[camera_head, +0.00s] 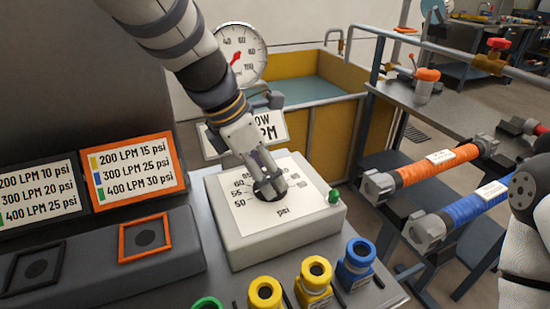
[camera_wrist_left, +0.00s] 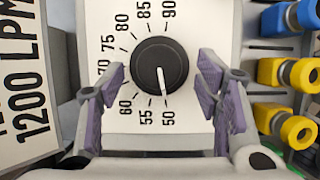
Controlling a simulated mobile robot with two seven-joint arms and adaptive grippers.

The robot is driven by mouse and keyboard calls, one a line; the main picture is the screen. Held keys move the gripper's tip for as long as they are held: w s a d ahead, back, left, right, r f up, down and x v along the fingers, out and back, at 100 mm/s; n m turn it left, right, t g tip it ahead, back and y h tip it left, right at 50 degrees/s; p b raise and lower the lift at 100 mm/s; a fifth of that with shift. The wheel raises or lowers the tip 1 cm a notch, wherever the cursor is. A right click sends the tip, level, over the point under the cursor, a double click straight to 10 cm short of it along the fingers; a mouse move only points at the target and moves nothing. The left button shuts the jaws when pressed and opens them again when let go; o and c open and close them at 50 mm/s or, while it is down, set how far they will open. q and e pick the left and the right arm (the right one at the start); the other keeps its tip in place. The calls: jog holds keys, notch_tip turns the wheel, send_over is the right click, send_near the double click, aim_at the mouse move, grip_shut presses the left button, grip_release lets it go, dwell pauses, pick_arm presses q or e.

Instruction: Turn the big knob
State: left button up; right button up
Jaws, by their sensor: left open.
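The big knob (camera_wrist_left: 160,66) is round and black with a white pointer line, on a white dial marked 50 to 90 psi. In the left wrist view its pointer lies close to the 50 mark. In the head view the knob (camera_head: 270,188) is partly hidden by my left gripper (camera_head: 268,176), which comes down over it from above. In the left wrist view my left gripper (camera_wrist_left: 164,90) is open, with one purple-padded finger on each side of the knob and gaps between. My right gripper is not in view; only part of my right arm shows at the right edge.
The dial sits on a white box (camera_head: 245,250) with a small green button (camera_head: 334,196). Yellow and blue fittings (camera_head: 356,262) stand at the front edge. Two signs (camera_head: 135,172) are at left. Orange (camera_head: 425,167) and blue (camera_head: 478,207) hoses lie at right.

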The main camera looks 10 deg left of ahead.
pick_arm(q)
jog(key=shift+w+d+f, duration=0.15)
jog(key=shift+f, duration=0.2)
jog(key=c, duration=1.2)
jog(key=shift+o, duration=0.2)
